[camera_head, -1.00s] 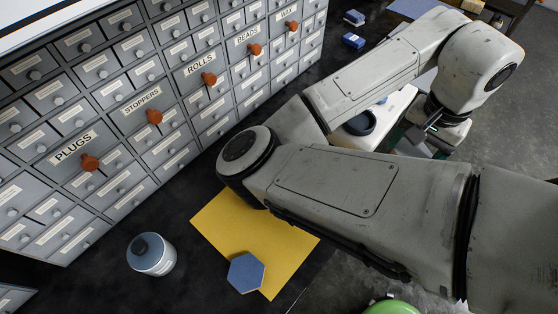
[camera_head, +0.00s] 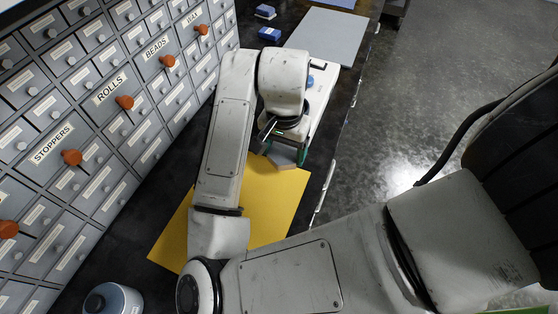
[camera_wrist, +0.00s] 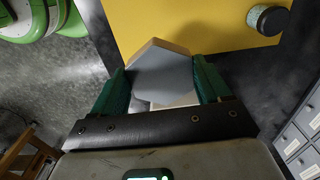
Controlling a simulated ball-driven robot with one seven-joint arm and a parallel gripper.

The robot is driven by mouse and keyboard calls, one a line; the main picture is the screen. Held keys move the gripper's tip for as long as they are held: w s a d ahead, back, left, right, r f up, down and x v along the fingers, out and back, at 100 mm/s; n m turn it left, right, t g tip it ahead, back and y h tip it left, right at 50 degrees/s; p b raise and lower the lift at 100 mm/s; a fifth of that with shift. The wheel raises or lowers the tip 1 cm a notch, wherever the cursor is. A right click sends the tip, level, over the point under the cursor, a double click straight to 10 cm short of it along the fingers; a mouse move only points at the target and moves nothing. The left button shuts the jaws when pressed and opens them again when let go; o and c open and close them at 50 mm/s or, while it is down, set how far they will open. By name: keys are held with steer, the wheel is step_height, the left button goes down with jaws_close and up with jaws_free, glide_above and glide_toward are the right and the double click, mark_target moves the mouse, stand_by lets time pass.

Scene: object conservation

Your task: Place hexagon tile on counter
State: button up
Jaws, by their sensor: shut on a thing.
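My gripper (camera_head: 288,142) is at the far right part of the yellow mat (camera_head: 272,200), beside a white device. Its green fingers (camera_wrist: 163,85) are shut on the hexagon tile (camera_wrist: 160,68), one finger on each side. The tile has a grey-blue face and a pale tan edge. It also shows in the head view (camera_head: 283,156), partly hidden by the gripper. In the wrist view the tile is in front of the mat; its gap above the mat cannot be told. The dark counter (camera_head: 150,215) lies around the mat.
Drawer cabinets (camera_head: 60,110) with orange knobs line the left side. A jar (camera_head: 113,300) stands at the lower left. The white device (camera_head: 318,88) and a grey sheet (camera_head: 328,35) lie beyond my gripper. The counter's right edge drops to the floor (camera_head: 450,90).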

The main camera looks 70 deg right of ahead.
mark_target(279, 153)
steer(key=shift+w+a+f, duration=0.15)
steer(key=shift+w+f, duration=0.15)
steer(key=shift+f, duration=0.15)
step_height(279, 153, down, 3)
steer(key=shift+w+a+f, duration=0.1)
steer(key=shift+w, duration=0.05)
steer(key=shift+f+b, duration=0.5)
steer(key=shift+b, duration=0.15)
steer(key=shift+f, duration=0.2)
steer(key=o, duration=1.2)
steer(key=shift+c, duration=0.2)
steer(key=shift+r, duration=0.15)
